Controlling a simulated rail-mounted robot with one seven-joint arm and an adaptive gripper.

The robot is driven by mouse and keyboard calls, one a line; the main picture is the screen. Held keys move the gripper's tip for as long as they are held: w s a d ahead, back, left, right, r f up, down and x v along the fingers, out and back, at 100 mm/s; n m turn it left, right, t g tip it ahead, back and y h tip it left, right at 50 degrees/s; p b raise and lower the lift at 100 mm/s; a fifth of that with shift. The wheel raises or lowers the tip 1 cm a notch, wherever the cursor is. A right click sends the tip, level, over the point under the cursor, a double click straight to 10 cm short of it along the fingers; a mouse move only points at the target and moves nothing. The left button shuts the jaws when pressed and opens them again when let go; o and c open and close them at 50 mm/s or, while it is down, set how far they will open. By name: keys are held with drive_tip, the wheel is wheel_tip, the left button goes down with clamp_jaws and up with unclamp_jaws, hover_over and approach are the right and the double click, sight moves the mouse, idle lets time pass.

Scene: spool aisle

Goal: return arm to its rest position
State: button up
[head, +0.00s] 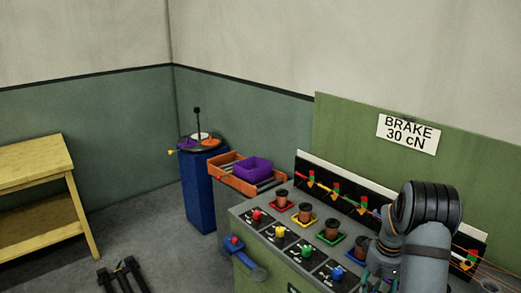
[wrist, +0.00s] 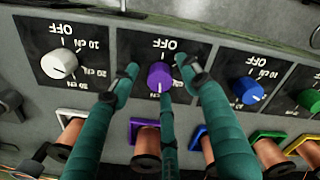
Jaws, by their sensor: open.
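My arm (head: 425,230) bends over the right part of the grey console. My gripper (wrist: 157,70) has teal fingers spread open, with their tips around the purple knob (wrist: 158,79) in the wrist view. Nothing is held; I cannot tell whether a fingertip touches the knob. The knob's panel reads OFF and appears upside down. In the head view only a little teal of the gripper shows beside my arm, at the lower edge, and the purple knob is hidden.
A white knob (wrist: 60,66) and a blue knob (wrist: 246,90) flank it. Copper spools stand in coloured frames close by. A green board bears a BRAKE 30 cN sign (head: 408,132).

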drive_tip(key=n+p, duration=0.1)
drive_tip(key=n, duration=0.1)
drive_tip(key=n+p, duration=0.2)
drive_tip(key=n, duration=0.1)
drive_tip(key=shift+r+n, duration=0.25)
drive_tip(key=shift+n, duration=0.05)
drive_tip(key=shift+f+n+p, duration=0.25)
drive_tip(key=shift+n+p, duration=0.7)
drive_tip(key=shift+n, duration=0.75)
